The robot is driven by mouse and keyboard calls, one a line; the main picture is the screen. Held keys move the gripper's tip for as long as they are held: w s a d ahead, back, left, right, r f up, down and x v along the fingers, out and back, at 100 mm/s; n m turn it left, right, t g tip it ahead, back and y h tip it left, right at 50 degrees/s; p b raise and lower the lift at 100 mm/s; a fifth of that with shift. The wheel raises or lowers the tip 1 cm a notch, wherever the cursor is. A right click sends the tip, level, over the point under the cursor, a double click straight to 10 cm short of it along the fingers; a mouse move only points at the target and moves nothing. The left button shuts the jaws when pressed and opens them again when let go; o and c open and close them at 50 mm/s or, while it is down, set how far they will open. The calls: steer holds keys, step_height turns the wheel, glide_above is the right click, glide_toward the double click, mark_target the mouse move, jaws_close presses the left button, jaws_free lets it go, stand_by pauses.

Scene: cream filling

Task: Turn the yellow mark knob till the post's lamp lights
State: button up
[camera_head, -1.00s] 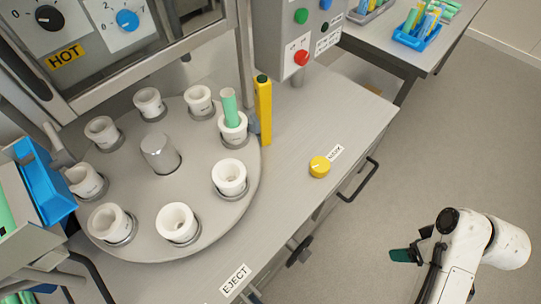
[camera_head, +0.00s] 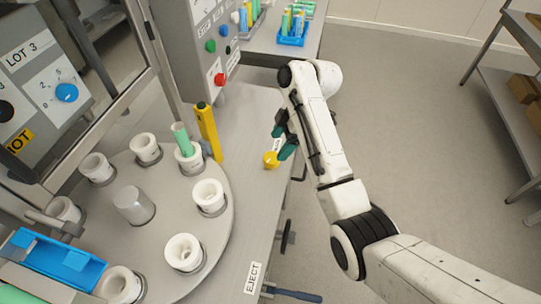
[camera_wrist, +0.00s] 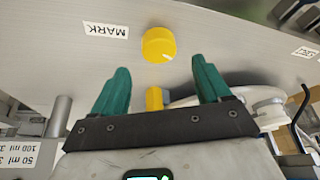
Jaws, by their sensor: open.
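The yellow mark knob (camera_head: 271,160) sits on the grey worktop beside the MARK label (camera_head: 277,145). In the wrist view the knob (camera_wrist: 159,45) is just beyond the two green fingertips, between their lines, with a pale pointer line on its top. My gripper (camera_head: 282,140) is at the knob; in the wrist view my gripper (camera_wrist: 158,78) is open with nothing between its fingers. The yellow post (camera_head: 208,132) stands at the turntable's edge with a dark green lamp cap (camera_head: 201,105) on top, which looks unlit.
The round turntable (camera_head: 150,225) carries several white cups; one cup (camera_head: 189,160) beside the post holds a green tube (camera_head: 182,139). A grey control box (camera_head: 205,70) with a red button (camera_head: 219,79) stands behind. A label reads EJECT (camera_head: 253,278) near the front edge.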

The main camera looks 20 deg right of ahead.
mark_target(272, 157)
steer(key=x, duration=0.5)
steer(key=shift+f, duration=0.35)
